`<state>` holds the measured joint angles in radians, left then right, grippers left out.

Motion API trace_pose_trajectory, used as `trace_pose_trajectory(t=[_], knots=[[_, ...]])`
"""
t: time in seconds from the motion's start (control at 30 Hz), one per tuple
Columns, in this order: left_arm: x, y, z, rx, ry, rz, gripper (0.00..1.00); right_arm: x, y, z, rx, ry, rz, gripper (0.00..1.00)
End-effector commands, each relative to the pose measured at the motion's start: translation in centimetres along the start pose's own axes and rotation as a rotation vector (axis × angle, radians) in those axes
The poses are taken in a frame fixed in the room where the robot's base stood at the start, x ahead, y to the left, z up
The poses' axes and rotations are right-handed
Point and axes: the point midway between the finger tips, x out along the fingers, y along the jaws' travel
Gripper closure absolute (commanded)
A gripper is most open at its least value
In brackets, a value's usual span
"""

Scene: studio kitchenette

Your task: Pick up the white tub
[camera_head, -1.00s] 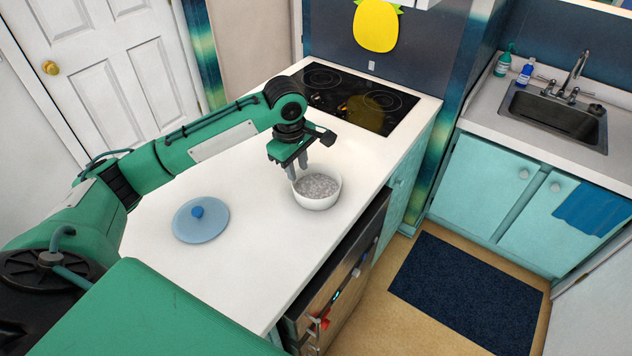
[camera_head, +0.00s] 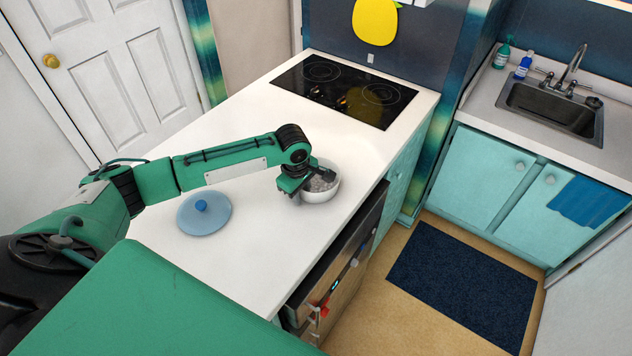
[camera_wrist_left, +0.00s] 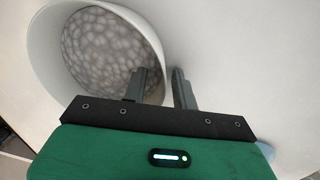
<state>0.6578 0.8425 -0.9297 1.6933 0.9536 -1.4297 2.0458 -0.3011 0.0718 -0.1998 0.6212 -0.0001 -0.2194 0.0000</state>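The white tub (camera_head: 322,193) stands upright and uncovered on the white counter, with grey, pebbly-looking contents. My left gripper (camera_head: 303,192) is low at its left side, pointing down, and hides part of the tub. In the left wrist view, the tub (camera_wrist_left: 45,45) fills the upper left. The left gripper's fingers (camera_wrist_left: 160,76) are apart, one on the inner side of the tub's rim and one outside, with the wall between them. I see no firm contact. My right gripper is not in view.
A blue round lid with a knob (camera_head: 188,224) lies on the counter (camera_head: 240,262) left of the tub. A black cooktop (camera_head: 345,90) is behind. The counter's front edge is close to the tub's right. A sink (camera_head: 552,108) is at the far right.

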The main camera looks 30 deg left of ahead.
Motion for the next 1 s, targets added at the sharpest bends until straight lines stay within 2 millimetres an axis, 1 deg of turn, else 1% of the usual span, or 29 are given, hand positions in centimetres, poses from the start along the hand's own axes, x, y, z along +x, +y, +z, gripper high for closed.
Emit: trace_pose_trajectory(t=[0.03,0.13,0.27,0.3,0.67,0.77,0.87,0.97,1.0], knots=[[0.0,0.0,0.0,0.000,0.000,0.000,0.72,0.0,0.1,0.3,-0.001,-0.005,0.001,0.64],[0.0,0.0,0.0,0.000,0.000,0.000,0.72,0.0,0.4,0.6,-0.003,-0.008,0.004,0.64],[0.0,0.0,0.0,0.000,0.000,0.000,0.97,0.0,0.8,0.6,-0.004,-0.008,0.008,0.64],[0.0,0.0,0.0,0.000,0.000,0.000,1.00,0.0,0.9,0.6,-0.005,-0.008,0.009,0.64],[-0.1,0.1,0.0,-0.001,0.000,0.001,1.00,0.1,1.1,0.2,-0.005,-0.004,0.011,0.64],[-0.5,0.1,-0.1,-0.001,0.000,0.002,1.00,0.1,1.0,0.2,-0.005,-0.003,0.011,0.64],[-1.3,0.3,-0.1,-0.001,0.000,0.004,1.00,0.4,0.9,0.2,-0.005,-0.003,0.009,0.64],[-2.7,0.4,-0.1,0.000,0.001,0.005,1.00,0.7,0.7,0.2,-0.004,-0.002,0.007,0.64],[-3.5,0.5,-0.1,0.000,0.001,0.005,1.00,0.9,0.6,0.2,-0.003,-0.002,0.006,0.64]])
